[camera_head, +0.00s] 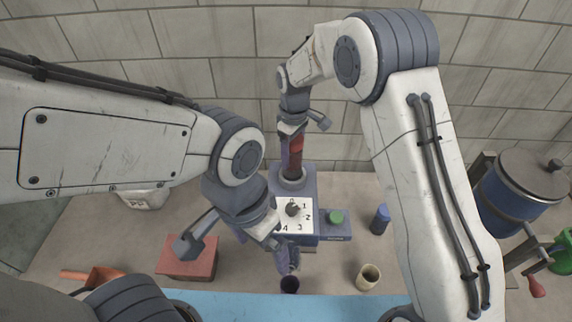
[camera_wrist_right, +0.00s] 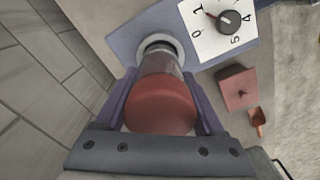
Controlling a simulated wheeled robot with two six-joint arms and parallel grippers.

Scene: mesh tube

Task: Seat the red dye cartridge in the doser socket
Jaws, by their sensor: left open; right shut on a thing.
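The red dye cartridge (camera_head: 297,148) is upright, held by my right gripper (camera_head: 290,158) above the doser (camera_head: 308,182). In the right wrist view the cartridge (camera_wrist_right: 160,104) sits between both purple fingers, its clear end pointing at the socket ring (camera_wrist_right: 158,46). The clear end overlaps the pale socket ring (camera_head: 291,180) in that view; I cannot tell how far it is inside. My left gripper (camera_head: 286,260) is open and empty in front of the doser, just above a small dark cup (camera_head: 289,285).
The doser has a numbered dial (camera_head: 292,209) and a green button (camera_head: 336,216). A blue cylinder (camera_head: 380,219) and beige cup (camera_head: 368,277) stand to the right. A red block (camera_head: 188,259) and orange scoop (camera_head: 92,276) lie left. A blue drum (camera_head: 518,190) stands far right.

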